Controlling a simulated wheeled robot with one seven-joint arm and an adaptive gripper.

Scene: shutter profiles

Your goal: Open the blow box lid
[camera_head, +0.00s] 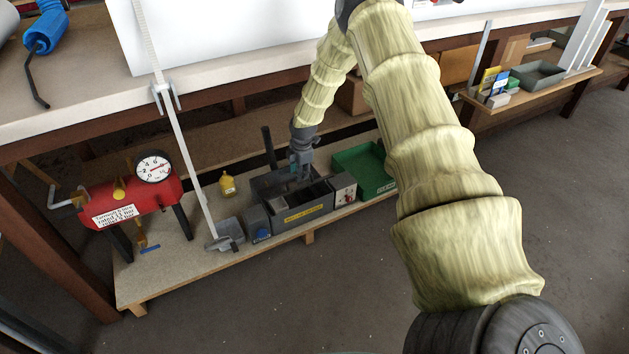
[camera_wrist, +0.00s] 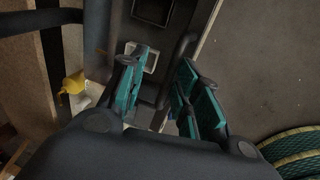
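The blow box (camera_head: 303,212) is a grey box with a yellow label on its front, standing on the low wooden shelf. Its top shows a dark recessed area in the head view; I cannot tell clearly where the lid ends. My gripper (camera_head: 304,176) points down over the box's top, toward its back. In the wrist view my gripper (camera_wrist: 163,90) has its two teal-padded fingers apart, with grey box parts (camera_wrist: 165,50) below and between them. A grey bar-like part runs close to the right finger; I cannot tell whether they touch.
A yellow bottle (camera_head: 227,184) stands behind left of the box. A red tank with a gauge (camera_head: 122,200) is at the left. A green tray (camera_head: 362,172) lies to the right. A slanted pale post (camera_head: 187,150) comes down left of the box. The workbench (camera_head: 215,88) overhangs behind.

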